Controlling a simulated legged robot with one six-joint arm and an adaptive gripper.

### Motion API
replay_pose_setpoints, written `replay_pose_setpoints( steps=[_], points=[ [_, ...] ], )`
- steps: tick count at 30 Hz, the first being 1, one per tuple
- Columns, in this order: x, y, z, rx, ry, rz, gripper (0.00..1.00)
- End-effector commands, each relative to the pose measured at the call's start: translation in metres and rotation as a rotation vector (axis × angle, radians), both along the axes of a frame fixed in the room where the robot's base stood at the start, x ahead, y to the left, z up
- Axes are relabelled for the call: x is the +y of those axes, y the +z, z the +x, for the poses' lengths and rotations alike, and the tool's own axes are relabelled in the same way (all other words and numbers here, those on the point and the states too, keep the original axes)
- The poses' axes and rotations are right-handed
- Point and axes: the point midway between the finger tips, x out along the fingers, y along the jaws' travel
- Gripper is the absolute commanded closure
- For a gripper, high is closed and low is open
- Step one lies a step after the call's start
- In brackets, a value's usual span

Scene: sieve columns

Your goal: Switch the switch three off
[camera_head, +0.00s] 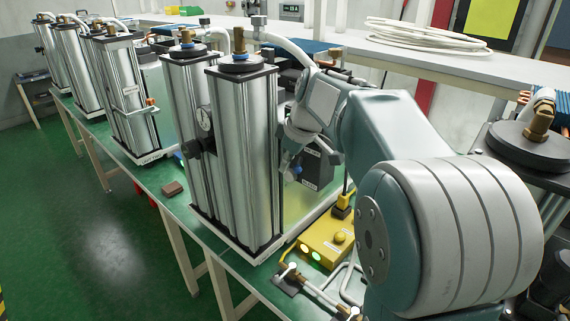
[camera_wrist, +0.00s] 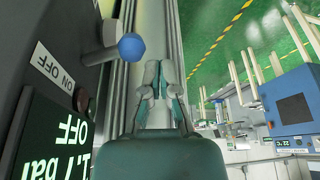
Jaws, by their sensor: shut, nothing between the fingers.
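In the head view my gripper (camera_head: 290,165) is beside the box, partly hidden by the columns.
A yellow box (camera_head: 330,238) with lit buttons is below, near white pipes. More columns (camera_head: 125,95) stand farther left. A blue box (camera_wrist: 292,108) shows at the right of the wrist view.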

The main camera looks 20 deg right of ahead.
Motion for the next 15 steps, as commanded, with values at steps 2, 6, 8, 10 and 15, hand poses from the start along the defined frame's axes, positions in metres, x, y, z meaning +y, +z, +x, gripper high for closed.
replay_pose_setpoints(
  steps=[2, 6, 8, 10, 15],
  points=[
    [-0.002, 0.007, -0.001, -0.003, -0.001, -0.001, 1.0],
    [-0.007, 0.029, -0.007, -0.005, -0.002, -0.002, 1.0],
    [-0.01, 0.042, -0.011, -0.006, -0.002, -0.002, 1.0],
    [-0.013, 0.056, -0.015, -0.005, -0.002, -0.002, 1.0],
    [-0.021, 0.086, -0.024, -0.003, -0.002, -0.002, 1.0]
  ],
)
